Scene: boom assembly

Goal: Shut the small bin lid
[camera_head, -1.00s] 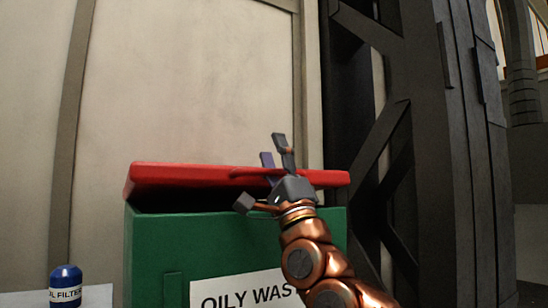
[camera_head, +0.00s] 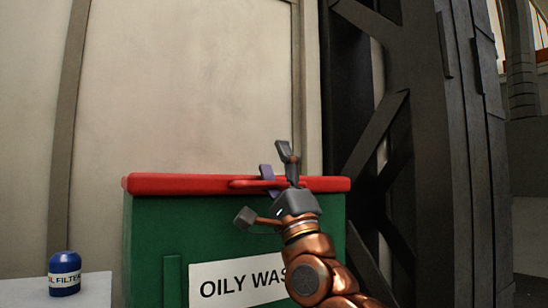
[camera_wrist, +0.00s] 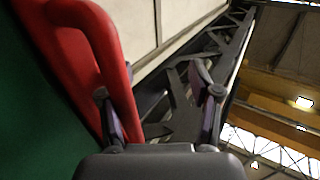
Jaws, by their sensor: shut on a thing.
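The small bin is a green box (camera_head: 155,235) with a white "OILY WAS…" label, partly hidden by my arm. Its red lid (camera_head: 175,184) lies level on the box's top, with no dark gap showing along the front. A red handle bar (camera_head: 242,184) runs along the lid's front edge.
A blue oil filter can (camera_head: 65,274) stands on a pale surface (camera_head: 98,287) left of the bin. A pale wall panel (camera_head: 190,90) rises behind the bin. Dark steel beams (camera_head: 425,150) stand close on the right.

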